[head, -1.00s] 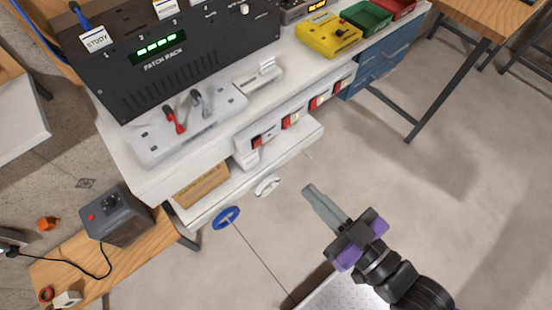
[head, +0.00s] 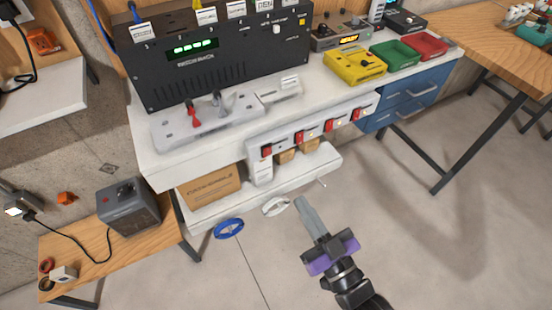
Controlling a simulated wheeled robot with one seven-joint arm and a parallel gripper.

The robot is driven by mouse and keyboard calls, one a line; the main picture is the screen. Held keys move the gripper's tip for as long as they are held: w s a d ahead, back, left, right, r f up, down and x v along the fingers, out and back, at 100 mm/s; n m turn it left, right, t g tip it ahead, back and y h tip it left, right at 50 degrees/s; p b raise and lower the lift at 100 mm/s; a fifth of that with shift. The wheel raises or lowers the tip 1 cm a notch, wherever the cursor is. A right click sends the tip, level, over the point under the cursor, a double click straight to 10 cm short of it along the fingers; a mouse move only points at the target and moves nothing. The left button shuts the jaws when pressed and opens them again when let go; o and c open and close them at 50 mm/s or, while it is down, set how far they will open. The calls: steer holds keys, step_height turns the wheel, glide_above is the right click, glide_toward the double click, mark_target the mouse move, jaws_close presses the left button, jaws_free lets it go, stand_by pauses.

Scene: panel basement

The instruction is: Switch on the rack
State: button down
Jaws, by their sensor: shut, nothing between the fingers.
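The black patch rack (head: 215,70) stands at the back of the white bench. Its small display (head: 192,46) shows green lights. A white knob or switch (head: 277,30) is on its upper right front, with a small orange mark nearby. In front of the rack is a pale switch base (head: 172,134) with a red lever (head: 193,114) and a grey lever (head: 218,102). A white strip with several red rocker switches (head: 314,130) runs along the bench front. My gripper (head: 301,201) is shut and empty, in front of the bench and apart from the rack.
A yellow box (head: 354,67), green tray (head: 392,54) and red tray (head: 427,46) sit on the bench's right. A cardboard box (head: 210,188) is on the lower shelf. Open floor (head: 405,240) spans the right.

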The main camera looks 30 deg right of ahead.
mark_target(266, 145)
steer(key=shift+w, duration=0.1)
steer(key=w+p, duration=0.1)
steer(key=w, duration=0.3)
steer(key=w+r, duration=0.1)
steer(key=w, duration=0.4)
steer(key=w+r+p, duration=0.1)
steer(key=w, duration=0.3)
steer(key=shift+w+p, duration=0.3)
steer(key=shift+w, duration=0.05)
steer(key=shift+w+r, duration=0.1)
steer(key=shift+w, duration=0.15)
